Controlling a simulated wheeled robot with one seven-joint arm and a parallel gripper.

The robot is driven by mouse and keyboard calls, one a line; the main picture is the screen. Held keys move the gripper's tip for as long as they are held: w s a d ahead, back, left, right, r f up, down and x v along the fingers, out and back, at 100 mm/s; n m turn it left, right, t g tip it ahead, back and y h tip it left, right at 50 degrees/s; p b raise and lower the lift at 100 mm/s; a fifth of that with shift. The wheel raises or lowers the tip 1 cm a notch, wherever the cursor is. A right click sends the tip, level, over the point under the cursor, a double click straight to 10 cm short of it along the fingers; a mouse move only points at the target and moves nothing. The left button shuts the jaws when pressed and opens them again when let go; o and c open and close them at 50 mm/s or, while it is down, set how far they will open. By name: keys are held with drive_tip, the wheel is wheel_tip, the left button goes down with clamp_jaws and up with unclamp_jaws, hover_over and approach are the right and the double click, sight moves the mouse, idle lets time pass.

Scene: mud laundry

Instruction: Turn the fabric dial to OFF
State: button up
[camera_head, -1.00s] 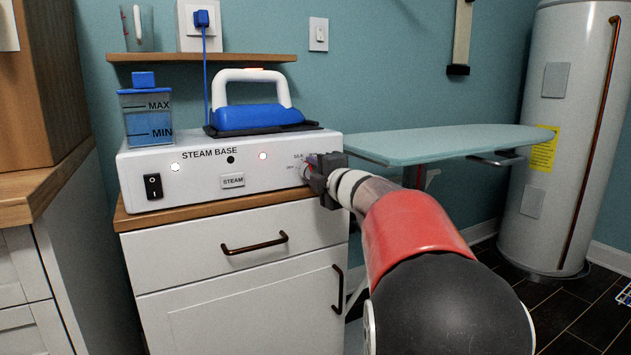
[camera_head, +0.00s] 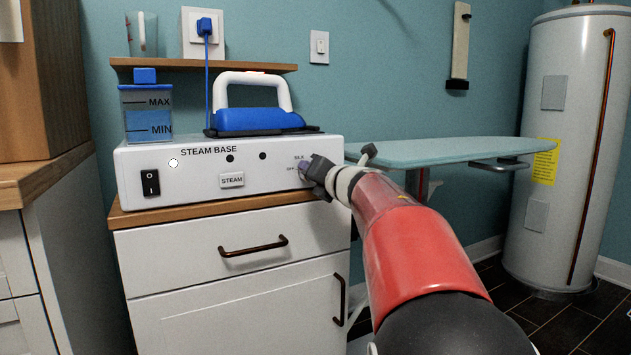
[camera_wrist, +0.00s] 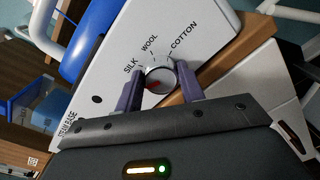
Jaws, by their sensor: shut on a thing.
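The fabric dial (camera_wrist: 160,74) is a round silver knob with a red mark, on the white steam base (camera_head: 240,192). In the wrist view, my gripper (camera_wrist: 162,84) is shut on it, with one purple finger on each side. The red mark sits at the dial's lower left, past SILK and near the left finger. SILK, WOOL and COTTON show around the dial there. In the head view, my gripper (camera_head: 307,171) is at the base's right front and mostly hides the dial. The OFF label (camera_head: 291,169) shows left of it, below SILK.
A blue iron (camera_head: 258,118) and a water tank (camera_head: 148,118) stand on the base. A power switch (camera_head: 150,183) and STEAM button (camera_head: 232,180) are left of the dial. An ironing board (camera_head: 440,151) reaches out behind my arm. A water heater (camera_head: 570,130) stands right.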

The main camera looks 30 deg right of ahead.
drive_tip(key=shift+f+n+b, duration=0.15)
drive_tip(key=shift+n+b, duration=0.25)
drive_tip(key=shift+n, duration=0.4)
drive_tip(key=o, duration=1)
drive_tip(key=s, duration=0.7)
drive_tip(key=shift+s, duration=0.4)
drive_tip(key=shift+r, duration=0.2)
